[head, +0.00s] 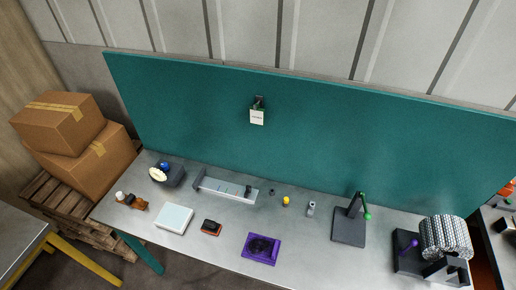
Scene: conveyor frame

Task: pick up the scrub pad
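No object is plainly readable as the scrub pad at this size. A small flat block (211,227), black on top with a red-orange edge, lies near the front of the grey table (325,262) and could be it, but I cannot tell. A purple square tray (249,258) with a dark round shape in it sits to its right. A pale blue-white flat box (173,218) lies to its left. Neither of my grippers shows in the head view, so I cannot see what they hold.
A teal panel (300,130) stands along the table's back with a hanging tag (257,117). A long grey fixture (224,187), a dark stand with green knobs (349,225) and a large roll (445,237) stand on the table. Cardboard boxes (95,165) are stacked at left.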

